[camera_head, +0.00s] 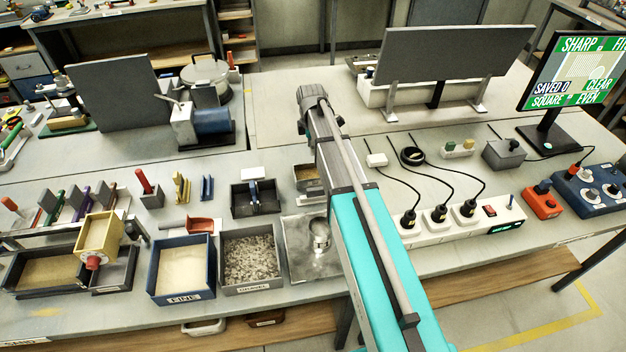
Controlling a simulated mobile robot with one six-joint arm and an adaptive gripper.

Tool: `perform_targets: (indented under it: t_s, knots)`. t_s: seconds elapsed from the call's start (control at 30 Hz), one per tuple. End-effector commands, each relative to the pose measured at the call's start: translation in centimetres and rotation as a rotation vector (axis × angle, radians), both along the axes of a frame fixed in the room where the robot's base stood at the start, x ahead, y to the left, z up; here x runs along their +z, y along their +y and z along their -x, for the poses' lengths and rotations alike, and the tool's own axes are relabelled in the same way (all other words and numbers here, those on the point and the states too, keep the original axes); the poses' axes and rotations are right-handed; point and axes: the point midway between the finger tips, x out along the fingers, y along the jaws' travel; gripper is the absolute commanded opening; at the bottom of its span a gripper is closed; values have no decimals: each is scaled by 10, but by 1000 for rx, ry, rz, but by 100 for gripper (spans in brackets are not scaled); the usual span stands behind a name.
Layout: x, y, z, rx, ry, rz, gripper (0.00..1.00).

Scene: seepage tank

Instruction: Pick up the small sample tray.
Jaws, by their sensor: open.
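A small grey tray (298,187) with brown grainy material in it sits on the bench, just left of my arm. It looks like the small sample tray, but I cannot be sure; my arm hides its right part. My arm reaches from the bottom right up to a dark joint over the middle of the bench. No gripper fingers show, so I cannot see where my gripper is relative to the tray.
In front are the blue-rimmed FINE bin (157,282), the gravel bin (226,278) and a metal plate (303,262) with a metal cup (320,235). A power strip (430,233) with cables lies right of my arm.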

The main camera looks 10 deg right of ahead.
Motion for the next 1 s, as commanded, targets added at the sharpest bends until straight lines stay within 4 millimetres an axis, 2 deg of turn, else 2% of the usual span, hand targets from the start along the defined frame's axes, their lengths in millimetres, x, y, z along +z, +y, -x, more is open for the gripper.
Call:
perform_targets:
  t_s: [0.03, 0.3, 0.8, 1.0]
  knots:
    - [-8, 0, 0, 0, 0, 0, 47]
    - [-23, 0, 0, 0, 0, 0, 47]
    - [-24, 0, 0, 0, 0, 0, 47]
    - [-31, 0, 0, 0, 0, 0, 47]
